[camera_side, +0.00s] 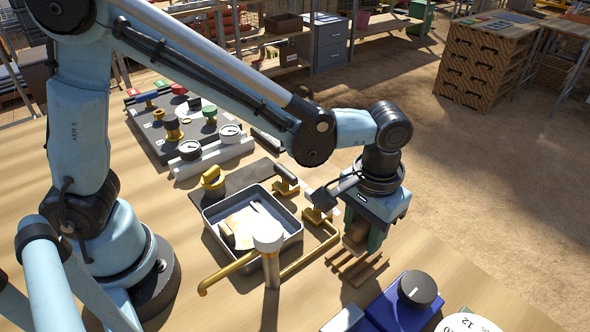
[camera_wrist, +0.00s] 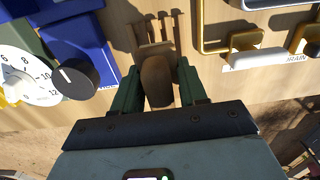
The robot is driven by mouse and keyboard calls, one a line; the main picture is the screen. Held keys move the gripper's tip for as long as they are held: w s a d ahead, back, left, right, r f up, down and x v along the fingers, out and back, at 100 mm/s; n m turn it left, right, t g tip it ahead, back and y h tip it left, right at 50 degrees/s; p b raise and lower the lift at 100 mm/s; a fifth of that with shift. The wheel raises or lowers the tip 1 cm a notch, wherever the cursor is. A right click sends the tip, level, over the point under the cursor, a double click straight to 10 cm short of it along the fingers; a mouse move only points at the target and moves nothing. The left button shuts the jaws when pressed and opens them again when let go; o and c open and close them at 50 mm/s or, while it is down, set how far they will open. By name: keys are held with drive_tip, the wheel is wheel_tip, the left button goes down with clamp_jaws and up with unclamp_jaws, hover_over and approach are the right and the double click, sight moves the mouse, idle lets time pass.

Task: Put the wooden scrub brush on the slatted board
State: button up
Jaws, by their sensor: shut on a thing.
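My gripper (camera_side: 362,238) points down at the right part of the wooden table. Its green fingers are shut on the wooden scrub brush (camera_side: 356,233), a brown rounded block. In the wrist view the brush (camera_wrist: 157,82) sits between the two green fingers of my gripper (camera_wrist: 160,88). The slatted board (camera_side: 356,268), a small set of pale wooden slats, lies right under the brush in the side view. In the wrist view part of the slatted board (camera_wrist: 154,30) shows beyond the brush. I cannot tell whether the brush touches the slats.
A grey tray (camera_side: 212,231) with a tan item and white cloth stands left of my gripper. A brass pipe (camera_side: 312,250) runs between tray and board. A blue box with a black knob (camera_side: 417,288) stands close by at the right front. Gauges (camera_side: 190,150) are farther back.

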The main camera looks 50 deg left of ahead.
sight(360, 245)
drive_tip(key=shift+f, duration=1.95)
drive_tip(key=shift+f, duration=0.15)
drive_tip(key=o, duration=0.9)
drive_tip(key=shift+o, duration=0.2)
wheel_tip(360, 245, up, 12)
drive_tip(key=shift+a+r, duration=0.1)
drive_tip(key=shift+r, duration=0.05)
drive_tip(key=s+a+t, duration=0.2)
drive_tip(key=a+t, duration=0.1)
drive_tip(key=a, duration=0.7)
drive_tip(key=s+a+t, duration=0.2)
drive_tip(key=a+t, duration=0.2)
drive_tip(key=a, duration=0.6)
drive_tip(key=shift+s+a, duration=0.15)
drive_tip(key=shift+s, duration=0.05)
